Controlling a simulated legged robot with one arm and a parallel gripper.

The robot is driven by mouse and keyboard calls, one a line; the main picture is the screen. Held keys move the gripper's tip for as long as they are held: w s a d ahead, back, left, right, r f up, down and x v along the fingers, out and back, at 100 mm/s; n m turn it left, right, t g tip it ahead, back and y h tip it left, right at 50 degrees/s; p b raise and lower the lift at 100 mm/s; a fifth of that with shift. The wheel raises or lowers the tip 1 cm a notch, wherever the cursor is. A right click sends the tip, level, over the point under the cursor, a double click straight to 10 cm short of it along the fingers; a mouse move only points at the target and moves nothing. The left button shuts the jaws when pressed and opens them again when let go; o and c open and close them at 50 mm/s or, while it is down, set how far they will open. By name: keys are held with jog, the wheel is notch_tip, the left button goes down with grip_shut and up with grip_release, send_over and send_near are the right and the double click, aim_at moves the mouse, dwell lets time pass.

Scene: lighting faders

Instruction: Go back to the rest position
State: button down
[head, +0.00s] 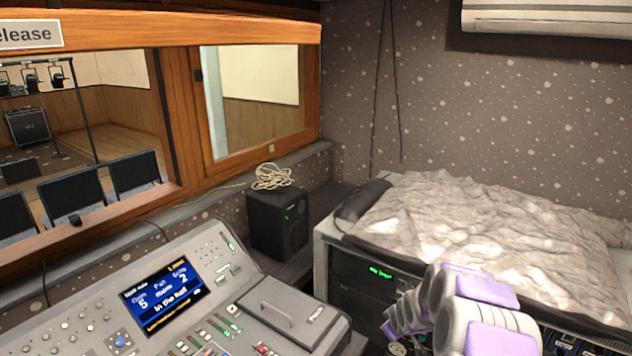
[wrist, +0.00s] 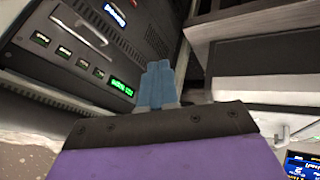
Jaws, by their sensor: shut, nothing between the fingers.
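My gripper (wrist: 157,68) shows in the wrist view, its two blue fingers side by side and shut with nothing between them. It points toward a dark rack unit (wrist: 70,50) with a green display and several small lit panels; I cannot tell the exact gap. In the head view my white and purple arm is folded at the lower right, in front of the rack (head: 365,290). The fingertips cannot be made out there. The lighting console (head: 225,290) with its faders and blue screen stands to the left of my arm.
A black speaker (head: 278,222) with a coiled cable (head: 272,178) on top stands behind the console. A crumpled grey cloth (head: 480,225) covers the rack top. A wood-framed window (head: 255,100) is at the left. The space above the console is clear.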

jog(key=s+a+r+m+g, duration=0.2)
jog(key=s+a+r, duration=0.1)
jog(key=s+r, duration=0.6)
jog(key=s+a+r+m+g, duration=0.2)
jog(key=s+r, duration=0.2)
jog(key=s, duration=0.9)
jog(key=s+a+r+m+g, duration=0.1)
jog(key=s+r, duration=0.4)
jog(key=s, duration=0.9)
jog(key=s+a+r+m+g, duration=0.2)
jog(key=s+r+g, duration=0.1)
jog(key=s, duration=1)
jog(key=shift+s+a+r+m+g, duration=0.3)
jog(key=shift+s+a+r, duration=0.05)
jog(key=shift+r, duration=0.5)
jog(key=shift+d, duration=0.15)
